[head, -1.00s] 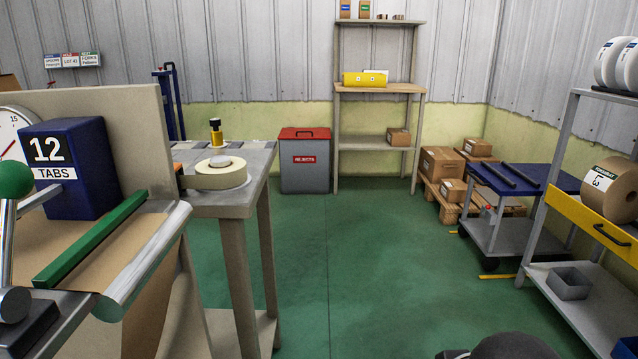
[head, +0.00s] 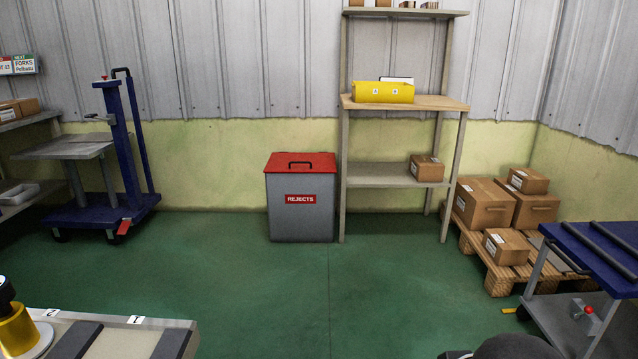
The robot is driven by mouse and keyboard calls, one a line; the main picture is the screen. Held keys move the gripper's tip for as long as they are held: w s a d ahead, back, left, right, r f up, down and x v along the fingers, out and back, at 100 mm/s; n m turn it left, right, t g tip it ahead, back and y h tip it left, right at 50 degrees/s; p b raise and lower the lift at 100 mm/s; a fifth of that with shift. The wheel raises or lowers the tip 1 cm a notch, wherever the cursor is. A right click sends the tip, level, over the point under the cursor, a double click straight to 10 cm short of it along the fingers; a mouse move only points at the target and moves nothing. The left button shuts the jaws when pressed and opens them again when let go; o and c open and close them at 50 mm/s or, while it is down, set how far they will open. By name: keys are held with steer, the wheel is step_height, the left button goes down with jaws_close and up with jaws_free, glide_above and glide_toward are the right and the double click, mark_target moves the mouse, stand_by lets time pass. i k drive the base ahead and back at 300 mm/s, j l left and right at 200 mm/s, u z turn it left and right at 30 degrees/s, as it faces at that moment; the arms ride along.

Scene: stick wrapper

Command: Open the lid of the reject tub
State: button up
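The reject tub (head: 301,218) is a grey bin with a red "REJECTS" label on its front. It stands on the green floor against the far wall, a little left of centre. Its red lid (head: 320,161) lies closed on top. A dark handle (head: 300,163) stands up from the lid. A dark rounded shape at the bottom edge, right of centre, may be part of my own body. My gripper does not show.
A shelf rack (head: 391,176) stands just right of the tub. A pallet with boxes (head: 487,206) and a blue cart (head: 596,253) are at right. A blue lift trolley (head: 110,211) stands at left. A table corner (head: 135,341) is at lower left. Floor before the tub is clear.

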mark_target(278, 162)
steer(key=i, duration=2.3)
steer(key=i+l+u, duration=0.15)
steer(key=i+u, duration=0.25)
steer(key=i, duration=0.25)
steer(key=i+l+u, duration=0.4)
steer(key=i, duration=0.25)
steer(key=i+l+u, duration=0.4)
steer(key=i+l, duration=0.1)
steer(key=i, duration=0.1)
